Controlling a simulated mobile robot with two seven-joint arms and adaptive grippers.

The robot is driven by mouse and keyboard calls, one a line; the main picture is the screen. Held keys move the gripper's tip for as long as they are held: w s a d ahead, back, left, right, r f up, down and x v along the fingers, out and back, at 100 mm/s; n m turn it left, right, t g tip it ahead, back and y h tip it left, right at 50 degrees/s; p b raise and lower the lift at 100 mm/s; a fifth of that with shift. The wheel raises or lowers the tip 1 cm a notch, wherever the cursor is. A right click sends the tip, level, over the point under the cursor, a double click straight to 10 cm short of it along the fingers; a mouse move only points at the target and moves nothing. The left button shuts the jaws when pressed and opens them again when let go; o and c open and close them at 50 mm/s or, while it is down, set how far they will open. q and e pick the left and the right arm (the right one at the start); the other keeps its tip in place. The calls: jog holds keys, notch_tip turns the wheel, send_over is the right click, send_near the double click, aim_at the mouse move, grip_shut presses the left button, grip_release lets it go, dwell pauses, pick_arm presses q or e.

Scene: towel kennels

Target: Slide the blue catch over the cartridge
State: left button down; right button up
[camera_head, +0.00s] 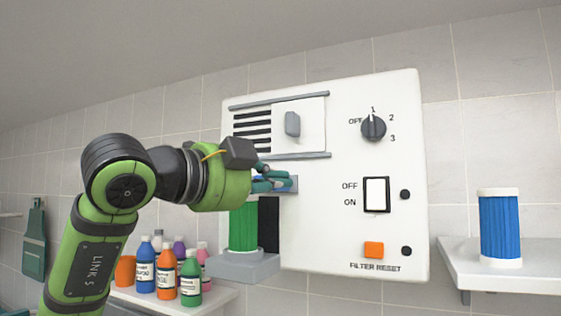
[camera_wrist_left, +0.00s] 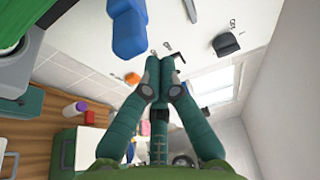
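The green cartridge (camera_head: 243,228) stands upright on a grey holder (camera_head: 246,268) at the lower left of the white panel (camera_head: 335,225), beside a dark slot. The blue catch (camera_wrist_left: 127,30) shows in the left wrist view, between the green cartridge (camera_wrist_left: 14,18) and my fingers. In the head view, my fingers mostly cover it in front of its grey plate (camera_head: 294,184). My left gripper (camera_head: 282,181) is just above and right of the cartridge. In the left wrist view, its fingertips (camera_wrist_left: 161,62) come together with nothing between them, right of the catch. My right gripper is not in view.
The panel carries a vent with a sliding cover (camera_head: 312,125), a dial (camera_head: 374,128), a rocker switch (camera_head: 376,194) and an orange button (camera_head: 374,250). A blue cartridge (camera_head: 500,228) stands on the right shelf (camera_head: 510,278). Several bottles (camera_head: 165,275) stand below my left arm.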

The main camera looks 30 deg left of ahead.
pick_arm(q)
jog(key=a, duration=0.7)
jog(key=shift+s+a+b, duration=0.3)
jog(key=shift+s+b, duration=0.05)
jog(key=shift+b, duration=0.1)
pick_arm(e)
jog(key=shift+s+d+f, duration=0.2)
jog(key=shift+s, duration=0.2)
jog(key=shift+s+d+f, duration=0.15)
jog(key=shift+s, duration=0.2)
pick_arm(q)
jog(key=shift+a, duration=0.15)
